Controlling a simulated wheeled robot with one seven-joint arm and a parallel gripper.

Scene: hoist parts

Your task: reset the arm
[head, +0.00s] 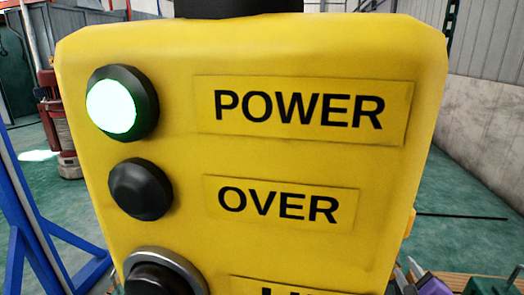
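A large yellow control box (300,165) fills most of the head view, close to the camera. Its top light beside the label POWER (300,110) is a lit white-green lamp (112,106) in a black bezel. Below it a dark, unlit round lamp (140,189) sits beside the label OVER (278,204). A third black round control (160,275) with a grey ring is cut off by the bottom edge, next to a partly cut label. My gripper and arm are not seen in this view.
A blue metal frame (40,225) stands at the left, with a red machine (57,125) behind it. Small parts, one purple (433,287), show at the lower right. Open green floor (462,235) lies at the right, before a grey wall (490,130).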

